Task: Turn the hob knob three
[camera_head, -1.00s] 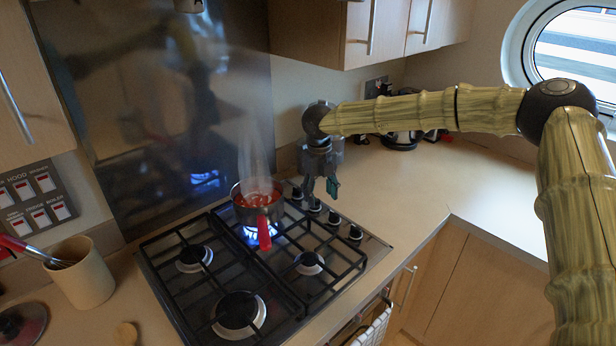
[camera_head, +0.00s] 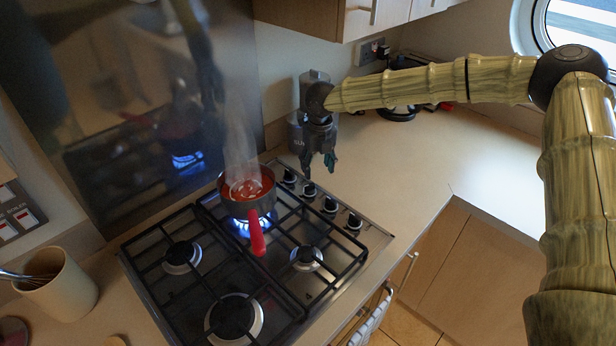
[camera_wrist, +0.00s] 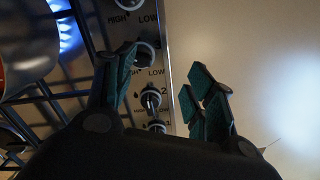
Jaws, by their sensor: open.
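A row of several dark hob knobs with pale bases runs along the right side of the hob (camera_head: 375,240). In the head view they include a rear knob (camera_head: 290,176), a second knob (camera_head: 309,189), a third from the back (camera_head: 330,205) and a front knob (camera_head: 354,222). My gripper (camera_head: 319,166) is open and empty, pointing down above the rear part of the row. In the wrist view its spread teal fingers (camera_wrist: 166,88) frame a knob (camera_wrist: 152,97) with a "2" beside it. Another knob (camera_wrist: 145,52) is partly hidden by the left finger. No number three is readable.
A steaming pan (camera_head: 246,193) of red food with a red handle sits over a lit blue flame, left of my gripper. A utensil pot (camera_head: 60,285) stands at the left. The worktop (camera_head: 420,150) right of the knobs is mostly clear.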

